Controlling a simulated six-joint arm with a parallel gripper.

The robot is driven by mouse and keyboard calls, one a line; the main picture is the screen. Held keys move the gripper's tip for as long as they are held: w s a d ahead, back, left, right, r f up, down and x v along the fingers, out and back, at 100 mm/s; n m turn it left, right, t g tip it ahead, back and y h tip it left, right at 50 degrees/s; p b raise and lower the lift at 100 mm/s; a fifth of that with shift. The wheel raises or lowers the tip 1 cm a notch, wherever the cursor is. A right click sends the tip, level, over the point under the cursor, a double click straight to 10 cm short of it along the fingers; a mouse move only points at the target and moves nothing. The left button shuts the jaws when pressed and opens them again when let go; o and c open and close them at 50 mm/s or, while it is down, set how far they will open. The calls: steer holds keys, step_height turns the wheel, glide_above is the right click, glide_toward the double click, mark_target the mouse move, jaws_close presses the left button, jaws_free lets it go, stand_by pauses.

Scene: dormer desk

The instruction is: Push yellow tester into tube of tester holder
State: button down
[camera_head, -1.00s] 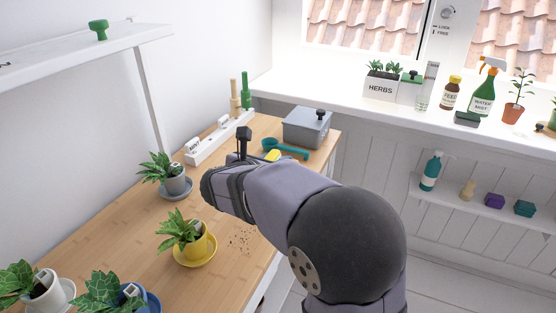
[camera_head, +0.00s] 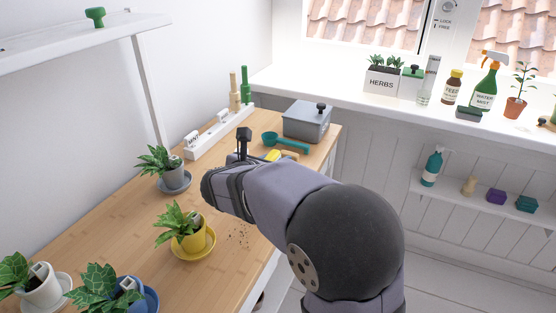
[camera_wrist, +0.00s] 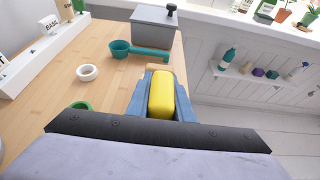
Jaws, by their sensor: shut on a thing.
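The yellow tester (camera_wrist: 162,95) is clamped between the blue fingers of my gripper (camera_wrist: 162,88) in the wrist view. Its yellow end also shows past my wrist in the head view (camera_head: 272,155). The rest of my gripper is mostly hidden there behind my arm. I cannot make out the tube openings.
A grey lidded box (camera_head: 307,122) and a teal scoop (camera_head: 285,143) lie beyond the gripper. Potted plants, including one in a yellow pot (camera_head: 190,240), line the desk's left and front.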

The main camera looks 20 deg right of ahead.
steer(key=shift+f+b, duration=0.5)
steer(key=shift+f, duration=0.25)
steer(key=c, duration=1.5)
jaws_free()
steer(key=shift+a+r, duration=0.1)
steer(key=shift+p+v, duration=0.55)
steer(key=shift+v, duration=3.05)
steer(key=shift+r, duration=0.1)
